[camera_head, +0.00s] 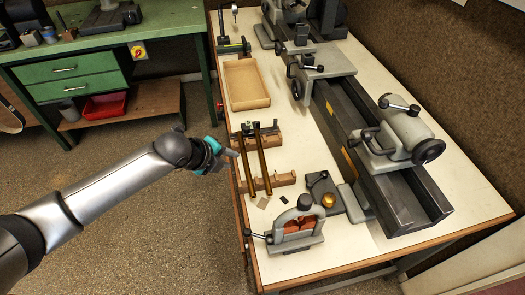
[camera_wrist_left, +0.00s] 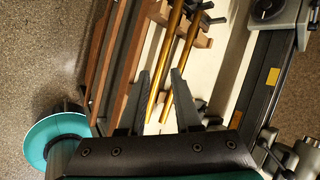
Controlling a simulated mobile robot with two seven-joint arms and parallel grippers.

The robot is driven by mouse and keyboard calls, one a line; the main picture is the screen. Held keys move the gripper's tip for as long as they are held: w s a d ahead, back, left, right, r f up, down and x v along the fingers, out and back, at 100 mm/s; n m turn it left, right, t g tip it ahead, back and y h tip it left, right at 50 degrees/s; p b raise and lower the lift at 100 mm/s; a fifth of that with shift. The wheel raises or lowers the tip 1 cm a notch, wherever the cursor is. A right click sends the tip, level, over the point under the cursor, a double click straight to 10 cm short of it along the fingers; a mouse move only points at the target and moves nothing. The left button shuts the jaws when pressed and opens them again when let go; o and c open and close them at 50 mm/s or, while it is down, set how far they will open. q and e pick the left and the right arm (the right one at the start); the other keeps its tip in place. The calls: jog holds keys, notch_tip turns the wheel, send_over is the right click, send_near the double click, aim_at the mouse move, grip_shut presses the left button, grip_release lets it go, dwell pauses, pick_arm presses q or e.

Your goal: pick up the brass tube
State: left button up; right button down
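Two long thin brass tubes lie side by side across wooden rests on the workbench. In the head view these are the left brass tube (camera_head: 244,168) and the right brass tube (camera_head: 263,160). My left gripper (camera_head: 232,154) is at the bench's left edge, just left of the left tube. In the left wrist view my left gripper (camera_wrist_left: 160,88) is open and empty. The left tube (camera_wrist_left: 165,62) and right tube (camera_wrist_left: 186,55) appear beyond and between its fingers; the gap in depth is hard to tell. My right gripper is not in view.
The notched wooden rest (camera_head: 280,181) supports the tubes' near ends. A grey lathe (camera_head: 350,130) runs along the right. A green workbench (camera_head: 80,72) is at left.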

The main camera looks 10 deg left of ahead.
pick_arm(q)
notch_tip(320, 180, up, 7)
jog(key=s+d+m+p, duration=0.1)
jog(key=s+d+m, duration=0.1)
jog(key=m, duration=0.3)
jog(key=b, duration=0.1)
send_near(262, 163)
jog(key=w+f, duration=0.2)
jog(key=w, duration=0.1)
jog(key=f, duration=0.1)
jog(key=d+f, duration=0.1)
jog(key=w+f, duration=0.1)
jog(key=shift+d+f+g+h+b, duration=0.15)
jog(key=shift+d+g+h+b, duration=0.15)
jog(key=shift+b, duration=0.1)
jog(key=shift+w+d+f, duration=0.15)
jog(key=shift+w+f, duration=0.2)
jog(key=shift+f, duration=0.15)
jog(key=shift+c, duration=0.4)
grip_shut()
